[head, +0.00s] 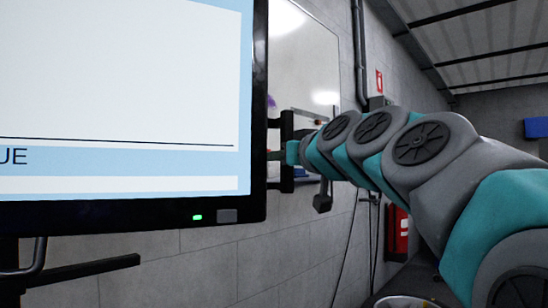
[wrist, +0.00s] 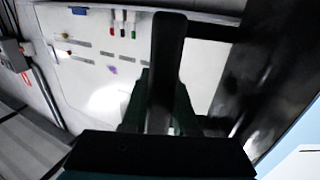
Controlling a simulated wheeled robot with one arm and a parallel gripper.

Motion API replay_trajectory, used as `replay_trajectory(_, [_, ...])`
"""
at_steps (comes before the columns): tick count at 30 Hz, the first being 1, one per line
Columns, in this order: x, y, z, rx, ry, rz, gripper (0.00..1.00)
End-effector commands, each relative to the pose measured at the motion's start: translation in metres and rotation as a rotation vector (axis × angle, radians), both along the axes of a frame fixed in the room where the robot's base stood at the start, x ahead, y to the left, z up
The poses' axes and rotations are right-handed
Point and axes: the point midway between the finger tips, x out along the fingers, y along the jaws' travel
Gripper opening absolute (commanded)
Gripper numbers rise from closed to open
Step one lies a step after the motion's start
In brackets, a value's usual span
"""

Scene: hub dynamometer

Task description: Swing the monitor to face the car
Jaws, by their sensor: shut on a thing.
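The monitor (head: 120,70) fills the left of the head view, with a lit screen, a black frame and a small green light at its lower edge. A black upright handle (head: 287,178) stands off its right side. My gripper (head: 284,153) is at the handle's middle, reaching in from the right. In the wrist view my gripper (wrist: 160,118) is shut around the handle bar (wrist: 170,45), and the monitor's dark edge (wrist: 262,75) is blurred at the right. The fingertips are partly hidden by the bar. The car is not in view.
A whiteboard (head: 300,60) with markers hangs on the grey block wall (head: 215,262) behind the handle. A dark bracket arm (head: 90,270) shows below the monitor. A red box (head: 397,235) is on the wall at the right, and a light-rimmed round container (head: 405,302) is at the bottom.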

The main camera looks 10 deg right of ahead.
Motion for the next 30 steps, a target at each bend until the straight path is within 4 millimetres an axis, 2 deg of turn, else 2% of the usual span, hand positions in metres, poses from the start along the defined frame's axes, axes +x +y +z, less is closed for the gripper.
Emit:
replay_trajectory(22, [0.000, 0.000, 0.000, 0.000, 0.000, 0.001, 0.00])
replay_trajectory(26, [0.007, 0.002, -0.001, 0.001, 0.001, 0.016, 0.00])
replay_trajectory(30, [0.022, 0.007, 0.000, 0.002, -0.001, 0.053, 0.00])
